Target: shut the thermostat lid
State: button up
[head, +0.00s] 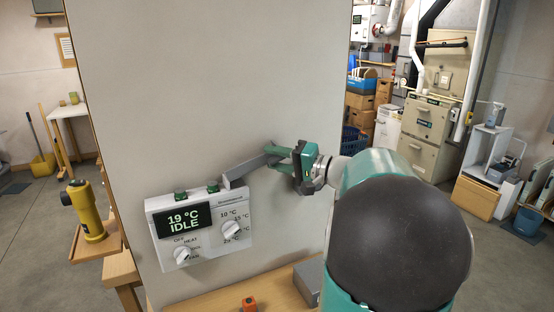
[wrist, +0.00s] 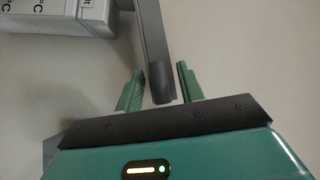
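The white thermostat (head: 200,226) is on the grey wall panel in the head view. Its display reads 19 °C IDLE. Two dials and two green-topped knobs show on it. A corner of the thermostat (wrist: 62,15) shows at the top left of the wrist view. The grey lid (head: 247,168) stands open from the thermostat's upper right, seen nearly edge-on. My gripper (head: 277,157) is at its free end. In the wrist view, the lid (wrist: 155,50) reaches between the two green fingers of my gripper (wrist: 161,70). The fingers are apart, with a gap on both sides of the lid.
A wooden ledge (head: 272,290) below the thermostat carries a grey box (head: 309,283) and an orange item (head: 249,304). A yellow device (head: 88,212) stands on a wooden shelf at left. The panel around the thermostat is clear.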

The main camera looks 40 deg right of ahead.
grip_shut()
jog(key=shift+r, duration=0.1)
